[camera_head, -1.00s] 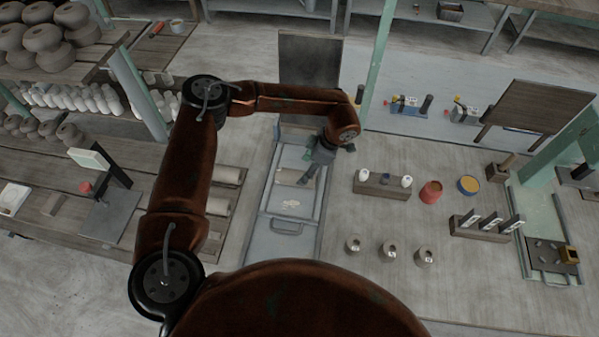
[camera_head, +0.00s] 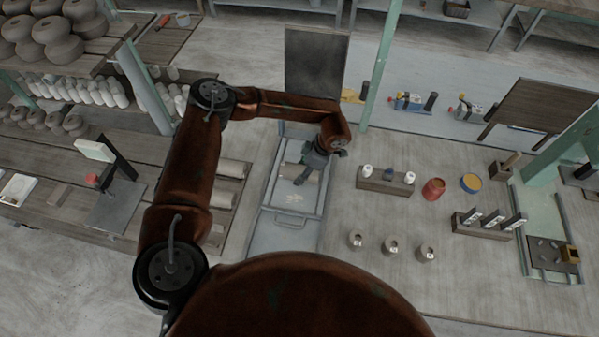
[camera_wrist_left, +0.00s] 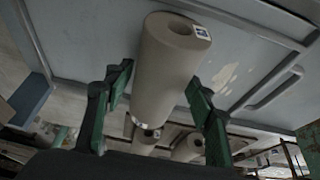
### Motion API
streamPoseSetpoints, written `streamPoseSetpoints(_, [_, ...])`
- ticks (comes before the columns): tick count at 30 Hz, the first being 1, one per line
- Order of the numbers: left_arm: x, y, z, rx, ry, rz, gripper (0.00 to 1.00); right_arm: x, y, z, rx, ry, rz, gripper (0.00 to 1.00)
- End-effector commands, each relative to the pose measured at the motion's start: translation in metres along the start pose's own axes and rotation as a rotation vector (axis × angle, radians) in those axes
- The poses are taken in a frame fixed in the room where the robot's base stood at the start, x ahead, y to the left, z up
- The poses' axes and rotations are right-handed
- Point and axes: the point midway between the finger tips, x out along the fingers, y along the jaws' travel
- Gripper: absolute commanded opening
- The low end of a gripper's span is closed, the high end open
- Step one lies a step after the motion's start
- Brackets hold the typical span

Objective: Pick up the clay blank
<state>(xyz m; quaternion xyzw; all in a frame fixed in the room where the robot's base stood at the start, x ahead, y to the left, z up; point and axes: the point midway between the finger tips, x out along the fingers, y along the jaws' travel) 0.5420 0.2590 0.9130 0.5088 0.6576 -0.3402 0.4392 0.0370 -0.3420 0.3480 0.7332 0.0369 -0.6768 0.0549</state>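The clay blank (camera_wrist_left: 165,62) is a pale grey-beige cylinder with a small printed label on one end. In the head view the blank (camera_head: 291,170) is small and partly covered by my left gripper (camera_head: 304,172), which is over the tray. In the left wrist view the green fingers of my left gripper (camera_wrist_left: 159,76) stand on either side of the blank. A gap shows between each finger and the blank, so the gripper is open. My right gripper is not in view.
More clay cylinders (camera_head: 231,168) lie on the rack left of the tray. Right of the tray are a bottle holder (camera_head: 385,187), a red pot (camera_head: 433,189) and several small grey weights (camera_head: 391,247). A dark upright panel (camera_head: 316,62) stands behind the tray.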

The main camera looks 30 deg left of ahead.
Motion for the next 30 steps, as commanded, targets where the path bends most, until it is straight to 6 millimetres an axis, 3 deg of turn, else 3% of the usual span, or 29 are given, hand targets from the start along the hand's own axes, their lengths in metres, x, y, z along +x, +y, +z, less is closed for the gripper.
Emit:
streamPoseSetpoints(21, [-0.0006, 0.0003, -0.0001, 0.0, -0.001, 0.0, 0.0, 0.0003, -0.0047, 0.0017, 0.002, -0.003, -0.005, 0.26])
streamPoseSetpoints(30, [-0.0024, 0.0008, -0.0006, -0.001, -0.001, 0.001, 0.0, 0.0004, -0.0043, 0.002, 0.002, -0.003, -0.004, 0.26])
